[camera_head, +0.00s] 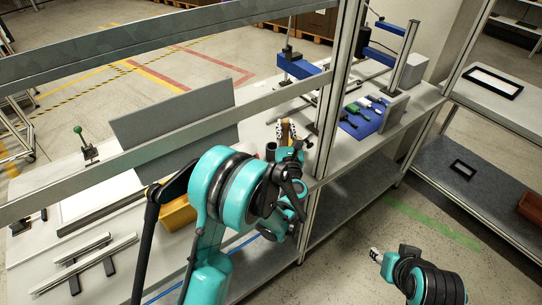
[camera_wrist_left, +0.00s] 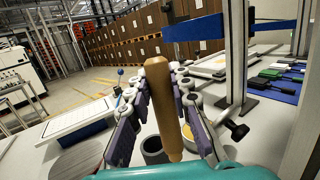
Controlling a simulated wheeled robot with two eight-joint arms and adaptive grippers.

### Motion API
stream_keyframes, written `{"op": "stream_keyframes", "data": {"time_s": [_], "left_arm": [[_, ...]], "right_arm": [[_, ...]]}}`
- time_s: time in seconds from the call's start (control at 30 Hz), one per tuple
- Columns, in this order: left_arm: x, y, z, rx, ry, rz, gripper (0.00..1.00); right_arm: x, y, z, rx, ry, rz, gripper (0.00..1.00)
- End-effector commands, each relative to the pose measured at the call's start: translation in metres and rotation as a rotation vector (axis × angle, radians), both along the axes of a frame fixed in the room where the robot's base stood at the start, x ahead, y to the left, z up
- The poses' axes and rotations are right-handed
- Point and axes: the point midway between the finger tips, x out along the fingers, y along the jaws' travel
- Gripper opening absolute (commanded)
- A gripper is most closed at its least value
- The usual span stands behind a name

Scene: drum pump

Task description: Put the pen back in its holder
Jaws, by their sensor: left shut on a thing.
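My left gripper (camera_head: 287,132) is over the workbench and shut on the tan, rod-shaped pen (camera_head: 285,128). In the left wrist view the pen (camera_wrist_left: 162,100) stands nearly upright between the purple-padded fingers (camera_wrist_left: 163,112). A dark round cup (camera_head: 271,149), which looks like the holder, stands on the bench just left of the gripper. It also shows in the left wrist view (camera_wrist_left: 153,149), below and left of the pen, apart from it as far as I can see. My right gripper (camera_head: 376,255) is at the lower right over the floor; its jaws are too small to read.
A blue mat (camera_head: 362,122) with several coloured-handled tools lies right of a metal upright (camera_head: 331,92). Horizontal rails (camera_head: 150,48) cross in front of the bench. A grey panel (camera_head: 172,110) and a yellow bin (camera_head: 178,213) are at the left. Blue clamps (camera_head: 302,68) stand behind.

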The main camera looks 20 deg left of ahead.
Motion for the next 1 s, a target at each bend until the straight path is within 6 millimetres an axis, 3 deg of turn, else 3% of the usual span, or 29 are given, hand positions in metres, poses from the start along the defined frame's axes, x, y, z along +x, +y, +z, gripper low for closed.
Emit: {"op": "stream_keyframes", "data": {"time_s": [0.1,0.27,0.53,0.87,1.0], "left_arm": [[0.018,0.032,0.016,0.031,-0.083,0.118,0.00],[0.025,0.049,0.020,0.055,-0.134,0.177,0.00],[0.024,0.049,-0.029,0.055,-0.136,0.178,0.00],[0.024,0.049,-0.070,0.055,-0.134,0.177,0.00],[0.024,0.049,-0.071,0.055,-0.134,0.177,0.00]], "right_arm": [[0.000,0.000,-0.001,0.000,0.000,0.000,0.40],[0.000,0.000,-0.006,0.000,0.000,0.000,0.40],[0.000,0.000,-0.027,0.000,0.000,0.000,0.40],[0.000,0.000,-0.044,0.000,0.000,0.000,0.40],[0.000,0.000,-0.043,0.000,0.000,0.000,0.40]]}}
